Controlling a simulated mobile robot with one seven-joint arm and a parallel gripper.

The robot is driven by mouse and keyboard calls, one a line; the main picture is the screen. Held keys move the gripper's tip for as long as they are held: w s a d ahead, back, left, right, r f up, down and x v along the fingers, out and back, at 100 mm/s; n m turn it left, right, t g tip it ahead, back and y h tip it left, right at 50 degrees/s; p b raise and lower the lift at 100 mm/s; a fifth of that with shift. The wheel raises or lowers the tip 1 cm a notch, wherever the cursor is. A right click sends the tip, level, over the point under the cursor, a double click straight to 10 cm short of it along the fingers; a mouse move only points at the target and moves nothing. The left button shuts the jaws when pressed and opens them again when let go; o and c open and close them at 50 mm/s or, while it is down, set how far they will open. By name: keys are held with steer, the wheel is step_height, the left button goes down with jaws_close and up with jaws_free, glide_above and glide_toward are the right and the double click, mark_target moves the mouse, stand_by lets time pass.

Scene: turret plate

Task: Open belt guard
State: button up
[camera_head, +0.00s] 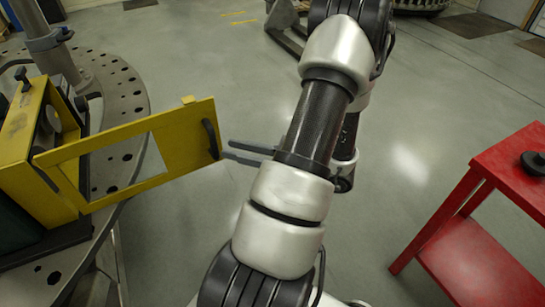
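The belt guard (183,148) is a yellow framed panel with a rectangular opening, at left in the head view. It stands swung out at an angle from the yellow housing (17,125), with a gap between them on the upper side. A black handle (211,139) is on the guard's right end. My gripper (227,149) is just right of this handle, with its two dark fingers pointing left and apart. The lower fingertip is very near the handle; I cannot tell whether it touches. Nothing shows between the fingers. My arm hides the gripper's base.
The housing sits on a round grey plate (122,92) with many holes, at left. A red table (510,165) with a black knob-like object (534,163) stands at right. Grey floor (195,60) is open behind the guard and between my arm and the table.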

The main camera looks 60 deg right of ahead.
steer(key=v, duration=1.1)
steer(key=shift+w, duration=0.15)
